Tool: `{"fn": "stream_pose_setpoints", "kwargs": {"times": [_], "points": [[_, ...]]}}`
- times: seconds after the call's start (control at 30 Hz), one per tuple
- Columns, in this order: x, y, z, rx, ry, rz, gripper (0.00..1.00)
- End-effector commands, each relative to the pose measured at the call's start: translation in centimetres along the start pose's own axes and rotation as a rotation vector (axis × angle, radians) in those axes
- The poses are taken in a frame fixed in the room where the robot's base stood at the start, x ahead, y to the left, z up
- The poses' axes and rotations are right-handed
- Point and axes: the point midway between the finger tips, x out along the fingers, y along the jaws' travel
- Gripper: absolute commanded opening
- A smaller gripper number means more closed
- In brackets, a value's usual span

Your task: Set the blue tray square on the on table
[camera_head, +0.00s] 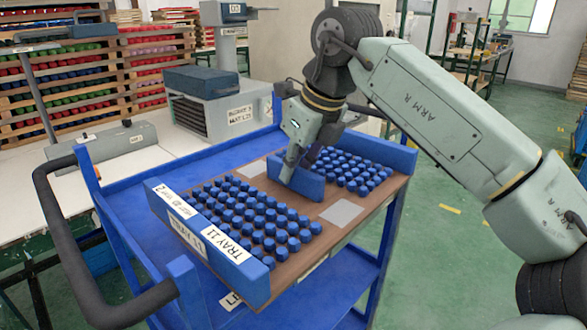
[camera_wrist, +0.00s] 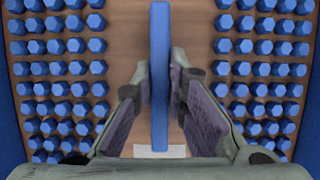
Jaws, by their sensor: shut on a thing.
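The blue tray (camera_head: 256,281) has a brown base, rows of blue pegs, and blue end walls. Its near wall carries a "TRAY 11" label. An upright blue plate (camera_head: 308,186) runs across its middle. My gripper (camera_head: 291,172) points down and is shut on this plate. In the wrist view the plate (camera_wrist: 160,45) stands between my two fingers (camera_wrist: 160,80), with pegs on both sides. The tray is over the blue cart (camera_head: 125,208), turned relative to its frame. I cannot tell whether it touches the cart. My fingers hide part of the plate.
A white table (camera_head: 50,195) stands left of the cart, with a grey machine (camera_head: 215,112) at its back. The cart's black handle (camera_head: 70,245) is at the near left. Racks of coloured pegs (camera_head: 135,55) stand behind. Green floor (camera_head: 440,270) is clear to the right.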

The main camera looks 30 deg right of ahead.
Motion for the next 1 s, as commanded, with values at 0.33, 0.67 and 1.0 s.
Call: {"fn": "stream_pose_setpoints", "kwargs": {"times": [0.33,0.67,1.0], "points": [[-5.0,0.0,2.1,-0.001,-0.003,-0.001,0.0],[-9.0,0.0,3.8,-0.001,-0.004,-0.001,0.0],[-11.4,0.0,4.8,-0.001,-0.003,-0.001,0.0]]}}
